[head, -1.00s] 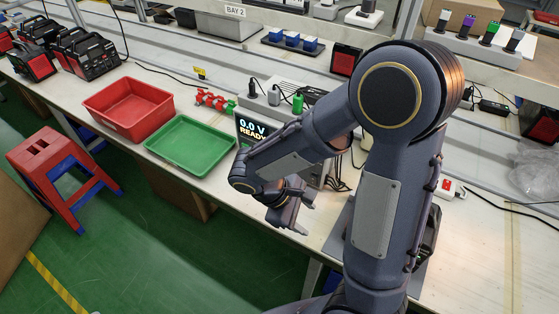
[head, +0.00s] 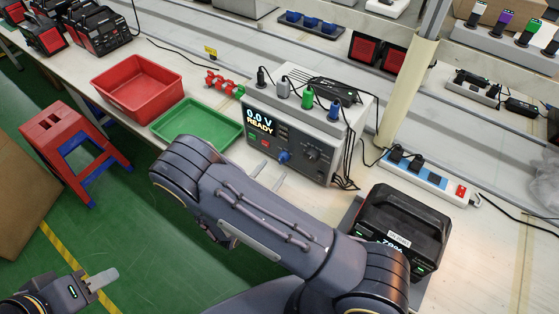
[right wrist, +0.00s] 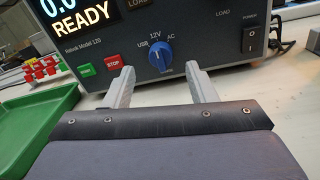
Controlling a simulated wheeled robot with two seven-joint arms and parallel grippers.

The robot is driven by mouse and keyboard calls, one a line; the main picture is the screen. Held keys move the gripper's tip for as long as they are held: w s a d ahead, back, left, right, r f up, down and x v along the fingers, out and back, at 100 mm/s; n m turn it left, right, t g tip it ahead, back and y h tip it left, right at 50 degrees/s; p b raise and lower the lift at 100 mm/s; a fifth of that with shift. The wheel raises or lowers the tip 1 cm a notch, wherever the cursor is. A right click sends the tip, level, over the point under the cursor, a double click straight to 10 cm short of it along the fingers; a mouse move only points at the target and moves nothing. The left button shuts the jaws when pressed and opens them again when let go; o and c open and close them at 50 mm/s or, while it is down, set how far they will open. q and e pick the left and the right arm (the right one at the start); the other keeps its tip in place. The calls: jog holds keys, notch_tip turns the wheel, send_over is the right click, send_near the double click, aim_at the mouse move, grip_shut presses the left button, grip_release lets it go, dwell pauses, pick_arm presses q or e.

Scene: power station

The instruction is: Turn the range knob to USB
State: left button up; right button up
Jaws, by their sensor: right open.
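The range knob (right wrist: 160,53) is blue, on the dark front panel of the tester (head: 309,136); it also shows in the head view (head: 284,157). USB is printed at its left, 12V above, AC at its right. Its pointer seems to face up near 12V, though the mark is small. My right gripper (right wrist: 160,83) is open and empty, its two grey fingers spread below and to either side of the knob, apart from it. In the head view its fingertips (head: 270,173) show just before the panel. My left gripper (head: 106,288) is open and empty at lower left, away from the bench.
A green tray (head: 198,124) and red bin (head: 137,87) stand left of the tester. A black power pack (head: 402,226) is at right.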

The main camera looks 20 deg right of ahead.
aim_at(280, 162)
jog(key=shift+x, duration=2.25)
jog(key=shift+c, duration=0.4)
jog(key=c, duration=0.9)
jog(key=shift+n, duration=0.4)
jog(key=n, duration=0.2)
jog(key=shift+n, duration=0.4)
jog(key=n, duration=0.5)
jog(key=shift+g, duration=0.3)
